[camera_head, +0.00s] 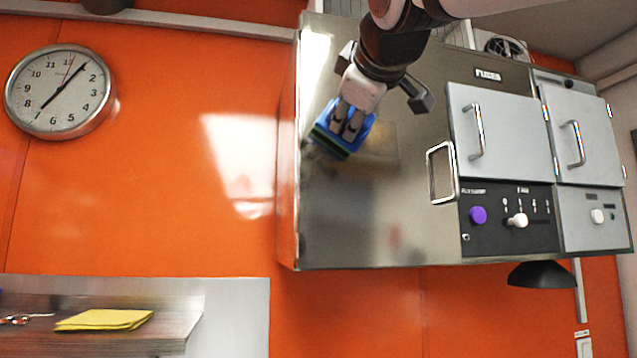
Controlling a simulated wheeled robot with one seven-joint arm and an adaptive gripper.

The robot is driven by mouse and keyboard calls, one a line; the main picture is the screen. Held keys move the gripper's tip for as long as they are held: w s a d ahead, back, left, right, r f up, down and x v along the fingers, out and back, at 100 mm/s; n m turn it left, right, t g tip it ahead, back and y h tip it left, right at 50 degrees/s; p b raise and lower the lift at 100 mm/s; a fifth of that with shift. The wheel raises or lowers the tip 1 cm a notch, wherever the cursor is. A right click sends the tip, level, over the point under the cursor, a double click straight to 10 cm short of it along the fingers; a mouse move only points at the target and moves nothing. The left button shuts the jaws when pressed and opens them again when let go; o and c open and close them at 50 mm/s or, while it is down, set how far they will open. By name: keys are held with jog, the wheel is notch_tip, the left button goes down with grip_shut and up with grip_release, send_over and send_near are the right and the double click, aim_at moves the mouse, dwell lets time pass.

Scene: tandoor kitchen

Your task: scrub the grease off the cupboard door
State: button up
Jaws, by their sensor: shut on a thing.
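The cupboard door (345,215) is a brushed-steel panel at the upper middle of the head view, with a square loop handle (441,172) at its right edge. My gripper (346,122) is in front of the door's upper left part, shut on a blue scrubber (362,132) with a green pad (328,143). The pad appears to be against the door; exact contact is hard to tell. A brownish smear (378,147) shows just right of the scrubber. A dark smudge shows by the pad's lower left. A faint reddish patch (395,238) lies lower down.
Grey doors and a control panel (508,218) with knobs adjoin on the right. A dark lamp shade (542,274) hangs below. A steel shelf (165,330) with a folded yellow cloth (104,320) is at lower left. A clock (58,92) hangs on the orange wall.

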aim_at(372, 119)
jog(key=shift+w+a, duration=0.1)
jog(key=shift+w, duration=0.35)
jog(key=shift+w+d+p, duration=0.15)
jog(key=shift+d, duration=0.8)
jog(key=shift+w+d+p, duration=0.15)
jog(key=shift+d, duration=0.75)
jog(key=w+d+b, duration=0.1)
jog(key=d, duration=0.6)
jog(key=shift+w+d+b, duration=0.25)
jog(key=shift+w+b, duration=0.05)
jog(key=shift+b, duration=0.05)
jog(key=shift+s+a+p, duration=0.15)
jog(key=shift+a+p, duration=0.25)
jog(key=shift+a, duration=0.6)
jog(key=shift+s+a+p, duration=0.15)
jog(key=shift+a+p, duration=0.2)
jog(key=shift+a, duration=0.65)
